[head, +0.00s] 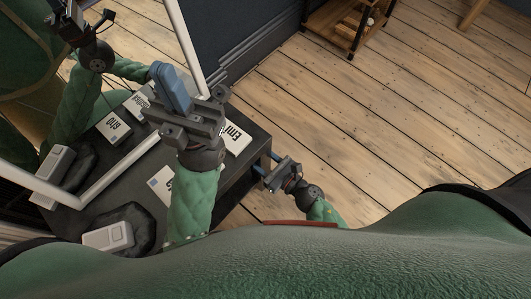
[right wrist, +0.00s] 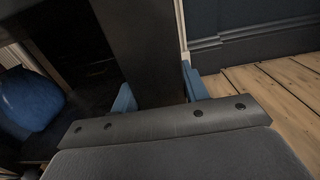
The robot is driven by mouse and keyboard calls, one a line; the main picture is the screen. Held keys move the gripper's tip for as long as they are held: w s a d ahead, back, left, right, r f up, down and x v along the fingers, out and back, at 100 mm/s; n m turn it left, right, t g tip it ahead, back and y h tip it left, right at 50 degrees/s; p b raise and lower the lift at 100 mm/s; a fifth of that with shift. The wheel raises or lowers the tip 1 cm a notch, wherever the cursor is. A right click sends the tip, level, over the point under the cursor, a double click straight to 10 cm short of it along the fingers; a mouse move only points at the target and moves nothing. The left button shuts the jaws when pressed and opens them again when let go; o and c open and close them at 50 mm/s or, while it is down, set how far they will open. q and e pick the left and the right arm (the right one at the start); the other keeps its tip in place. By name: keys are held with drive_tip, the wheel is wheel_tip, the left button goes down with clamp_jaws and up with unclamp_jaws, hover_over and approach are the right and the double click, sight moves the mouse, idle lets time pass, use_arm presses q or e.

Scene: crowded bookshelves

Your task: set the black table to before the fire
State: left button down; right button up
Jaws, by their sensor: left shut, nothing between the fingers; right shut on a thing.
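The black table (head: 230,182) stands at the left of the head view, with things on its top. My right gripper (head: 268,167) is beside its right edge. In the right wrist view my right gripper (right wrist: 160,95) has its blue fingers on either side of a dark upright part of the table (right wrist: 150,55), shut on it. My left gripper (head: 165,75) is above the table top, its blue fingers shut together and empty. My left forearm covers part of the top. I cannot make out a fire in either view.
A wooden stand (head: 345,22) is at the top. Bare plank floor (head: 400,110) lies to the right.

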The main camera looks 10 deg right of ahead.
drive_tip(key=shift+s+a, duration=0.1)
drive_tip(key=shift+a, duration=0.05)
drive_tip(key=o, duration=1.4)
drive_tip(key=shift+v, duration=3.9)
